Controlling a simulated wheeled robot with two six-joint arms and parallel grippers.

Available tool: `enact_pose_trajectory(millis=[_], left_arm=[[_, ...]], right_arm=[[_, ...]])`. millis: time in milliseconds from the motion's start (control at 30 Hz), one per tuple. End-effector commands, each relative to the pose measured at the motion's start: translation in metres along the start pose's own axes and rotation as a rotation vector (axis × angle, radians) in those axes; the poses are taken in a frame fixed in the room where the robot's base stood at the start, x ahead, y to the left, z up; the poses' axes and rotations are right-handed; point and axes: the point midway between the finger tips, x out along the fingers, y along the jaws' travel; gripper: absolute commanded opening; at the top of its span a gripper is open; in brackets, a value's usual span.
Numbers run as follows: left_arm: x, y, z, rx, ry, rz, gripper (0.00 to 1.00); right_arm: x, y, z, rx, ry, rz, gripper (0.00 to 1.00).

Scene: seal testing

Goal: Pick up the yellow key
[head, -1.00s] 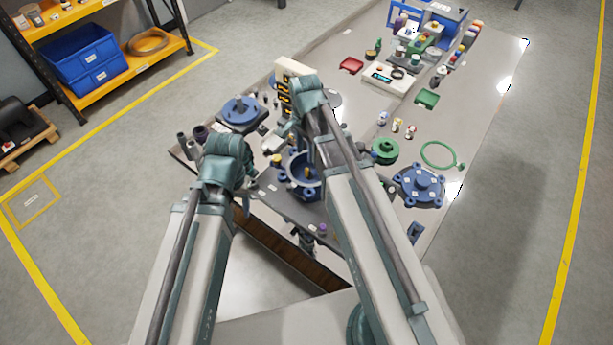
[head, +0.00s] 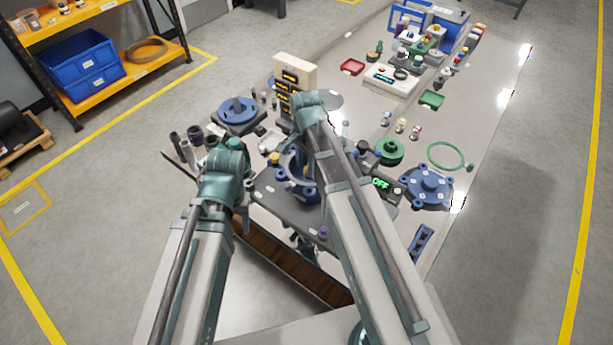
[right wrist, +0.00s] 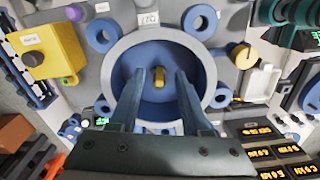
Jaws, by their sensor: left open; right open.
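The yellow key (right wrist: 158,78) is a small yellow piece inside the round blue housing (right wrist: 128,52), seen in the right wrist view. My right gripper (right wrist: 161,76) is open, with its two fingers reaching over the housing's opening on either side of the key. The fingers are apart and I see nothing between them that they grip; whether they are at the key's depth I cannot tell. In the head view the housing (head: 311,191) is partly covered by my right arm. My left gripper (head: 246,188) is mostly hidden by its own wrist at the table's near left edge.
A yellow block (right wrist: 57,54) with a knob stands beside the housing. A stack of orange displays (head: 296,75) rises behind it. A meter reading OFF (head: 381,183), a blue flange (head: 428,187) and a green wheel (head: 390,152) lie to the right. The table's right side is freer.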

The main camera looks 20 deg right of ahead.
Motion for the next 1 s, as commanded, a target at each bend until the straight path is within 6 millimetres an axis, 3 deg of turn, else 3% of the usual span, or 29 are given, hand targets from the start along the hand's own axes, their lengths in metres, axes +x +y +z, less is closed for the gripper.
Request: enact_pose_trajectory(millis=[33, 100, 367, 400, 667, 1000], left_arm=[[0.0131, 0.0013, -0.0008, 0.0, 0.0, 0.0, 0.56], [0.0178, 0.0017, -0.001, 0.0, 0.0, 0.0, 0.56], [0.0169, 0.0016, -0.001, 0.0, 0.0, 0.0, 0.56], [0.0168, 0.0016, -0.001, 0.0, 0.0, 0.0, 0.56], [0.0169, 0.0016, -0.001, 0.0, 0.0, 0.0, 0.56], [0.0169, 0.0016, -0.001, 0.0, 0.0, 0.0, 0.56]], right_arm=[[0.0132, 0.0001, 0.0001, 0.0, 0.0, 0.0, 0.47], [0.0179, 0.0001, 0.0001, 0.0, 0.0, 0.0, 0.47], [0.017, 0.0002, 0.0001, 0.0, 0.0, 0.0, 0.47], [0.017, 0.0002, 0.0001, 0.0, 0.0, 0.0, 0.46], [0.017, 0.0001, 0.0001, 0.0, 0.0, 0.0, 0.0], [0.017, 0.0001, 0.0001, 0.0, 0.0, 0.0, 0.0]])
